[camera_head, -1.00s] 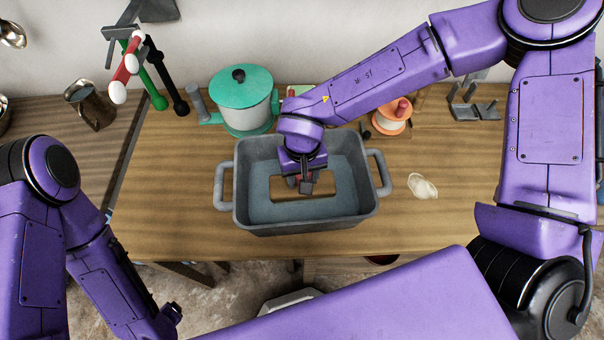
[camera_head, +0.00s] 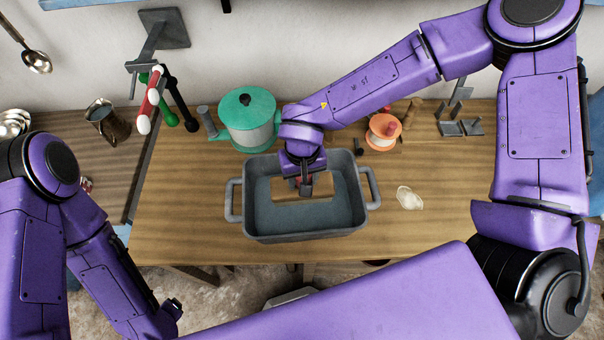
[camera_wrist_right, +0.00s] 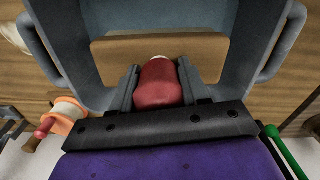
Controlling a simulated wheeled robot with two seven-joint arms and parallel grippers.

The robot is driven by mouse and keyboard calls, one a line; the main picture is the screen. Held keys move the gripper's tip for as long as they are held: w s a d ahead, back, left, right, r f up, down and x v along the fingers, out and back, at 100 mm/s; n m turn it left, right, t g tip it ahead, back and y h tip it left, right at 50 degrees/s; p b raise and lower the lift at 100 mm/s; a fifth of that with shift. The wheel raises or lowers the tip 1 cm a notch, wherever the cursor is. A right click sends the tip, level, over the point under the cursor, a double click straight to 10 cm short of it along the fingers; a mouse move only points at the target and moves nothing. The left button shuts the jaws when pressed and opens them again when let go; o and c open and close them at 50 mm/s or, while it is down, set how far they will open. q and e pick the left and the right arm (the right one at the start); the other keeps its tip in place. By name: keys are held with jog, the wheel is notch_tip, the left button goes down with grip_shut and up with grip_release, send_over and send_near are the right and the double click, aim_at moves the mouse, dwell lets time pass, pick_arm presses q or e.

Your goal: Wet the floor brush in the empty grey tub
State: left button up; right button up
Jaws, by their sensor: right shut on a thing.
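The grey tub (camera_head: 305,236) stands on the wooden table, with a handle at each side. The floor brush shows as a flat brown wooden block (camera_head: 318,188) inside the tub; its bristles are not visible. My right gripper (camera_head: 305,186) reaches down into the tub and is shut on a red grip (camera_wrist_right: 160,85) above the block. The wrist view shows the red grip between both fingers and the block (camera_wrist_right: 120,48) beyond it. I cannot tell whether the tub holds water. My left gripper (camera_head: 172,309) is low at the left, away from the tub, its jaws unclear.
A green-lidded pot (camera_head: 248,118) stands behind the tub. An orange spool-like thing (camera_head: 383,133) and a grey metal stand (camera_head: 460,126) are at the back right. A pale flat piece (camera_head: 409,198) lies right of the tub. The table's front left is clear.

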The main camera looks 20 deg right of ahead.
jog(key=shift+r, duration=3.05)
